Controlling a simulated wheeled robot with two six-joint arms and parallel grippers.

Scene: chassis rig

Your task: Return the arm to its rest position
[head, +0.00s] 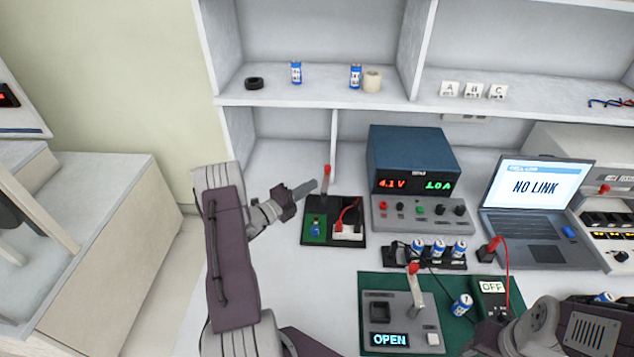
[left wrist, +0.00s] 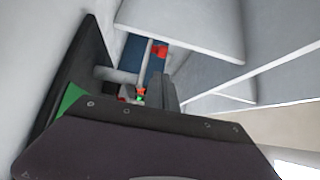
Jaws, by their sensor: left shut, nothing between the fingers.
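My left arm comes in from the lower left in the head view. Its gripper (head: 306,188) is shut and empty, just left of the upright lever with a red tip (head: 326,172) on the small black board (head: 335,240). I cannot tell whether the fingers touch the lever. In the left wrist view, the black board (left wrist: 85,70) rises at the left, and the blue power supply shows partly at the upper middle. My right arm (head: 545,325) shows at the lower right; its fingertips are outside the picture.
The blue power supply (head: 412,152) reads 4.1 V and 1.0 A. A laptop (head: 540,215) shows "NO LINK". A grey fixture (head: 400,310) with a lever reads "OPEN" on a green mat (head: 376,282). Several blue cells stand in a black holder (head: 400,258). The shelf (head: 330,88) is above.

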